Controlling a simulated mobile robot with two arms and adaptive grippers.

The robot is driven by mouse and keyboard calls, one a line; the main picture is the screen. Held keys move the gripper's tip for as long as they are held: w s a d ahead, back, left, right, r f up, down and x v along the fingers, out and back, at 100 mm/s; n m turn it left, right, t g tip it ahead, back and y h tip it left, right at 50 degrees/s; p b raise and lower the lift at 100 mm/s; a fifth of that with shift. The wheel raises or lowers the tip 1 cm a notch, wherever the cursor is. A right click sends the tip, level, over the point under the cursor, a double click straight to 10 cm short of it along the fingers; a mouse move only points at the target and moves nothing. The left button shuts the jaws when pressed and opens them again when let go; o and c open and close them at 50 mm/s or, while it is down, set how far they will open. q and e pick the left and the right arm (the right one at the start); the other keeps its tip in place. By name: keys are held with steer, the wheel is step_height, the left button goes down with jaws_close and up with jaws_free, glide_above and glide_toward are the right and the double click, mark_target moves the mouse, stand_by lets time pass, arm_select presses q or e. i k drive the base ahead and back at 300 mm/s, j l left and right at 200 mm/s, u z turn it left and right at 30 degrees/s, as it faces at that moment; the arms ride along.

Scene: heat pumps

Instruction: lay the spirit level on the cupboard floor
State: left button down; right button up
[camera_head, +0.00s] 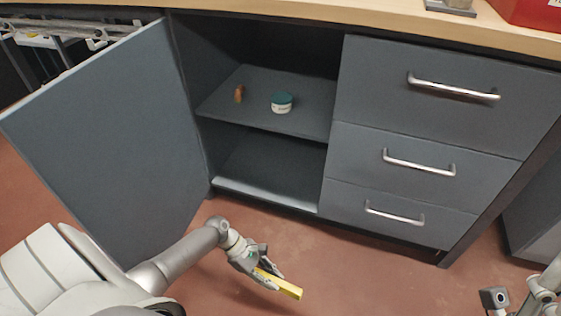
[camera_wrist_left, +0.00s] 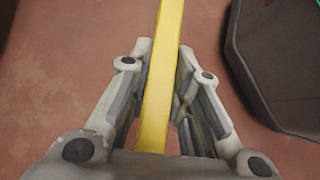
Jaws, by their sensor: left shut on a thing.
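The spirit level is a yellow bar (camera_head: 284,286) in the head view, held by my left gripper (camera_head: 262,272) low in front of the cupboard. In the left wrist view the yellow level (camera_wrist_left: 168,60) runs between the two fingers of the left gripper (camera_wrist_left: 162,85), which is shut on it. The cupboard floor (camera_head: 262,180) is the bottom surface inside the open compartment, below the shelf, and looks bare. The level is apart from it, outside and nearer to me. Part of my right arm shows at the bottom right; its fingertips cannot be made out clearly.
The cupboard door (camera_head: 110,130) stands open on the left. The shelf (camera_head: 240,115) holds a teal-lidded jar (camera_head: 281,103) and a small brown object (camera_head: 239,93). Three drawers with handles (camera_head: 420,163) are shut on the right. A worktop (camera_head: 400,18) lies above.

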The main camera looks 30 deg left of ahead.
mark_target(275, 181)
steer(key=i+j, duration=0.8)
